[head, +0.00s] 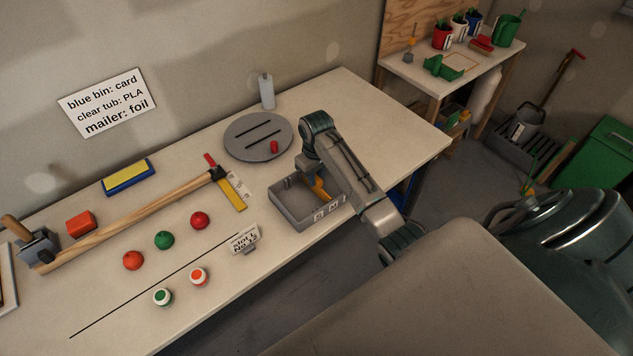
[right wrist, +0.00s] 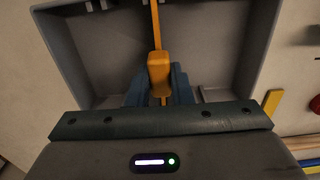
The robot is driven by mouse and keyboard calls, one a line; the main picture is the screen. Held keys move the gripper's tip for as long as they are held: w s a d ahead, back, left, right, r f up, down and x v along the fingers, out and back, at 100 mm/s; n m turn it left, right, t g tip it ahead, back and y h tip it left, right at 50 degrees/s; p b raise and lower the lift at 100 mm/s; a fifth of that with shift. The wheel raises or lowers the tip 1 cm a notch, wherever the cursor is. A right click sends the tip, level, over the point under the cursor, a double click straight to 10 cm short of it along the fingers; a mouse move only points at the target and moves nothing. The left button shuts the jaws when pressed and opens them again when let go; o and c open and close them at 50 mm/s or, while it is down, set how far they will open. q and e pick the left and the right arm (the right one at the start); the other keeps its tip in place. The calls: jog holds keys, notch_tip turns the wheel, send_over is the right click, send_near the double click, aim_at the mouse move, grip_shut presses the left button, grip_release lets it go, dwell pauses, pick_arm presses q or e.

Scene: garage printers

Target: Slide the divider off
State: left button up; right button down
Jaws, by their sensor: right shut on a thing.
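A grey open tray (head: 284,208) stands on the white workbench near its right end, with small pale labels on its front wall. An orange divider (head: 321,187) is in it; in the right wrist view the divider (right wrist: 156,28) runs as a thin strip to the tray's far wall (right wrist: 205,10), with a thicker block at its near end. My right gripper (head: 311,178) reaches down over the tray. In the right wrist view its blue fingers (right wrist: 158,86) are closed on the orange block from both sides. Whether the divider is clear of the tray floor is hard to tell. My left gripper is out of view.
A grey slotted disc (head: 258,136) with a red piece lies behind the tray, and a pale bottle (head: 266,91) stands beyond it. A yellow-bladed square (head: 233,192) and a card stand (head: 245,239) are left of the tray. Several coloured balls and jars lie farther left.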

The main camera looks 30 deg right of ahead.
jog(key=shift+r+p, duration=0.35)
jog(key=shift+r, duration=3.75)
